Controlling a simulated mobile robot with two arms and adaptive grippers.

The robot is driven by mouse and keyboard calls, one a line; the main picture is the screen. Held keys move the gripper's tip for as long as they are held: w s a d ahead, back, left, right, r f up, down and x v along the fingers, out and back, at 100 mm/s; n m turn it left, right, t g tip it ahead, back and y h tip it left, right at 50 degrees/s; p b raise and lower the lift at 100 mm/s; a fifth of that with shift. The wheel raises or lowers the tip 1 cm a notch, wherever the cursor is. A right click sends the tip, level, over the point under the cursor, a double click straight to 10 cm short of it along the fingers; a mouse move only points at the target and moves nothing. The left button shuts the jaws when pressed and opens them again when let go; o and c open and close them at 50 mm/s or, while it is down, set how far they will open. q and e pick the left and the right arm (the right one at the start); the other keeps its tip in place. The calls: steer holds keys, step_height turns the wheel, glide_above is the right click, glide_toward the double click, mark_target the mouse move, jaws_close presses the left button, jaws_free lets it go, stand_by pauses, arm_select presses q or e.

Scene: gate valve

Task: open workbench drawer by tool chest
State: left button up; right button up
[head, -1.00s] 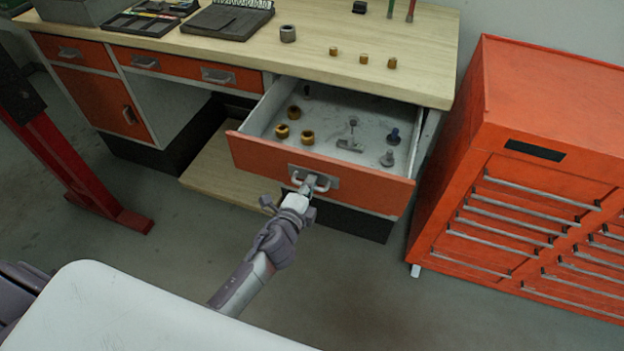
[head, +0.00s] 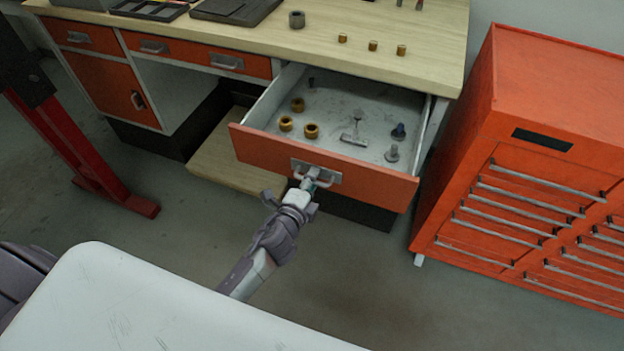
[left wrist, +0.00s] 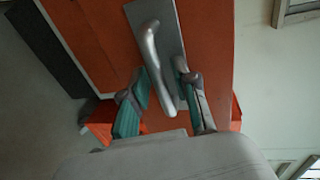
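The workbench (head: 440,70) has an orange-fronted drawer (head: 380,187) beside the tool chest, and it stands well out from the bench. Its grey interior shows, with brass rings, bolts and other small metal parts inside. My left gripper (head: 308,184) is at the metal handle (head: 327,176) on the drawer front. In the left wrist view, the two green-and-grey fingers (left wrist: 166,88) close on either side of the handle's bar (left wrist: 152,50). The fingertip contact is partly hidden by the handle. My right gripper is not in view.
The orange tool chest (head: 560,90) stands to the right of the drawer, across a narrow floor gap. A red post (head: 75,145) is at left. Several small brass pieces sit on the benchtop. Floor in front of the drawer is clear around my arm.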

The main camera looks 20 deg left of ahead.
arm_select(q)
steer(key=shift+s, duration=0.1)
steer(key=v, duration=1.2)
stand_by(0.4)
steer(key=s+f+n+g, duration=0.3)
steer(key=s+f, duration=0.1)
steer(key=f, duration=0.6)
steer(key=s+a+f+n+g, duration=0.15)
steer(key=s+f, duration=0.25)
steer(key=f, duration=0.6)
steer(key=s+f+n+g, duration=0.4)
steer(key=f, duration=0.6)
steer(key=s+a+f+n+g, duration=0.2)
steer(key=s+f, duration=0.4)
steer(key=s, duration=0.5)
steer(key=s+a+f+n+g, duration=0.2)
steer(key=s+f+n+g, duration=0.2)
steer(key=s+f, duration=0.3)
steer(key=s+n, duration=0.1)
steer(key=s, duration=0.3)
steer(key=shift+f+y, duration=0.3)
